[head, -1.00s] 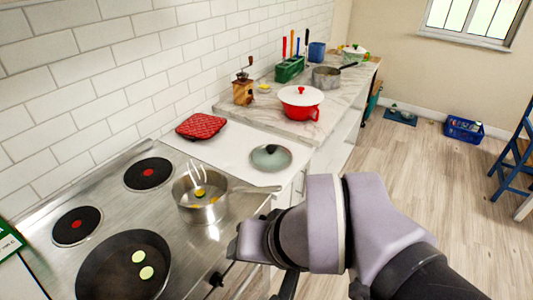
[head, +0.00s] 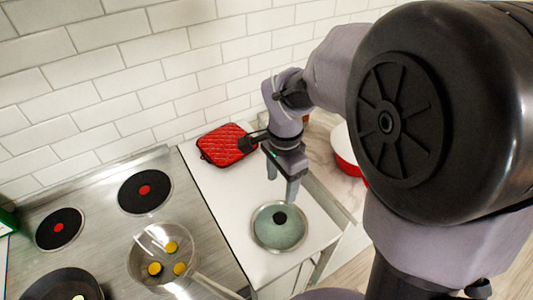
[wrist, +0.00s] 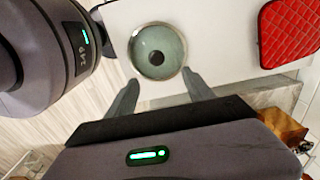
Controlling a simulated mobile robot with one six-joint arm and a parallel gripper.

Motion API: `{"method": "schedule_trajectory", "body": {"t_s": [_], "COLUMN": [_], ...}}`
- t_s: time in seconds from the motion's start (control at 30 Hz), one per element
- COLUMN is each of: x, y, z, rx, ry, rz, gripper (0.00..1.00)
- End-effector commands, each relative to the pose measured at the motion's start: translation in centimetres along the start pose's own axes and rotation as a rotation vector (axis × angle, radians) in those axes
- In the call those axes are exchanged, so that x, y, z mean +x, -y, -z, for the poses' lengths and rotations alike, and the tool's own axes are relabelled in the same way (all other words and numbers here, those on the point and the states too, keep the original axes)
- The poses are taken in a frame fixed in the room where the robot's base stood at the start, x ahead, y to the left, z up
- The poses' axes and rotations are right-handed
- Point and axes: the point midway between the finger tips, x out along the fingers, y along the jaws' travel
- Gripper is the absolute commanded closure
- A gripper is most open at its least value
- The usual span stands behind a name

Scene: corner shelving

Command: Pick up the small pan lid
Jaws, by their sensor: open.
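The small pan lid (head: 279,227) is a round grey-green glass lid with a metal rim and a black knob. It lies flat, knob up, on the white counter section right of the stove. In the wrist view the lid (wrist: 157,51) is just beyond the fingertips, centred between them. My gripper (head: 281,186) is above the counter behind the lid, fingers pointing down, apart from it. In the wrist view my gripper (wrist: 158,82) has its two fingers spread with nothing between them.
A red quilted pot holder (head: 226,145) lies behind the lid near the tiled wall. A pan with yellow pieces (head: 165,252) stands on the stove to the left, its handle reaching toward the counter. A red pot (head: 346,150) is partly hidden by my arm.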

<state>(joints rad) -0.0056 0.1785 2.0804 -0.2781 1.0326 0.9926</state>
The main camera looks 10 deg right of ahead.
Motion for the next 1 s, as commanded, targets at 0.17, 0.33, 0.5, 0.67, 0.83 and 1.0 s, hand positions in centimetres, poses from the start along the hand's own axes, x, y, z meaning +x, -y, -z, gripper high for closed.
{"method": "schedule_trajectory", "body": {"t_s": [0.17,0.33,0.5,0.67,0.83,1.0], "x": [6.1,8.8,11.7,14.1,14.1,14.1], "y": [-0.1,-0.1,-0.6,-0.8,-0.8,-0.8], "z": [-0.1,0.0,0.0,0.0,0.0,0.0], "rx": [-0.001,-0.001,-0.001,-0.001,-0.001,-0.001], "ry": [0.002,0.001,0.002,0.001,0.001,0.001], "rz": [-0.004,-0.001,-0.001,0.0,0.002,0.001], "gripper": [0.39,0.39,0.39,0.39,0.39,0.58]}}
